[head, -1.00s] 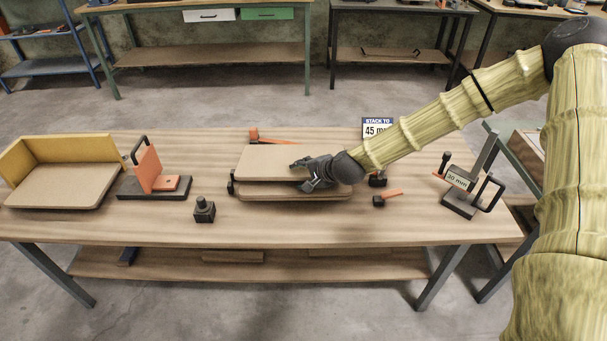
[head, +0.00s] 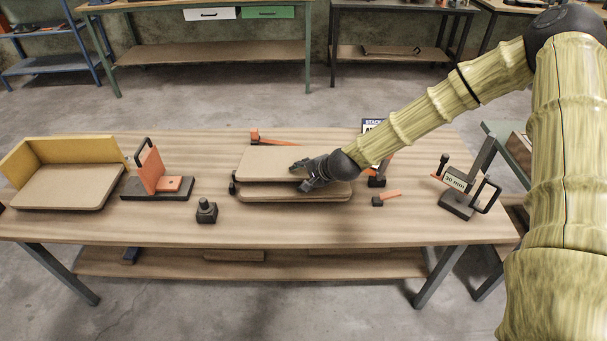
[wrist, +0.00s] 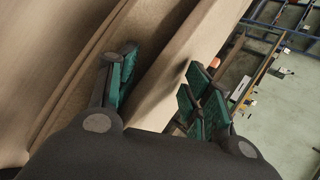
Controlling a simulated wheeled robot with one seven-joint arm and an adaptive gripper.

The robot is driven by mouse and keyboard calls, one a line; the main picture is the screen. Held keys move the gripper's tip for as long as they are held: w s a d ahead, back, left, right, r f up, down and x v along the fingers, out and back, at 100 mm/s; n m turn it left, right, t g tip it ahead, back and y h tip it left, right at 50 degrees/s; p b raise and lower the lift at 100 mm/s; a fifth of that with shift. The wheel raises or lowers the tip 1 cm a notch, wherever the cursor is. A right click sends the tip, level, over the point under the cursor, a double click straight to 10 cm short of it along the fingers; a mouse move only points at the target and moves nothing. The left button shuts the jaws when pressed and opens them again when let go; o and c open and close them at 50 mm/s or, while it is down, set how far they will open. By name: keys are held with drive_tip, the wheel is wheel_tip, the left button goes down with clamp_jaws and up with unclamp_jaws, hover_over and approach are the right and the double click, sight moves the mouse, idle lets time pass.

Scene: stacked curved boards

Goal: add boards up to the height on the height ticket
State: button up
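A tan upper board (head: 270,161) sits just above a lower board (head: 320,197) in the middle of the bench, with a narrow gap between them. My gripper (head: 305,174) is at the upper board's right side, one finger above it and one below. The wrist view shows the green finger pads (wrist: 165,85) on both sides of this board's edge (wrist: 170,78), seemingly closed on it; exact contact is hard to see. Curved layered edges (wrist: 55,75) lie to the left there. The height ticket (head: 371,126) is mostly hidden behind my arm. A gauge (head: 456,182) at right reads 30 mm.
A yellow-walled rack (head: 60,153) with a tan board (head: 65,188) stands at left. Near it are an orange angled stand (head: 152,171) and a black block (head: 206,212). Orange-handled clamps (head: 385,198) lie around the stack. The front bench strip is clear.

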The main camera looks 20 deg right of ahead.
drive_tip(key=shift+w+a+g+h+p, duration=0.1)
drive_tip(key=shift+w+g+h+p, duration=0.2)
drive_tip(key=shift+p, duration=0.8)
drive_tip(key=shift+s+g+h+p, duration=0.1)
drive_tip(key=shift+g+p, duration=0.3)
drive_tip(key=shift+p, duration=0.7)
drive_tip(key=shift+p+v, duration=1.05)
drive_tip(key=shift+v, duration=1.05)
idle(3.7)
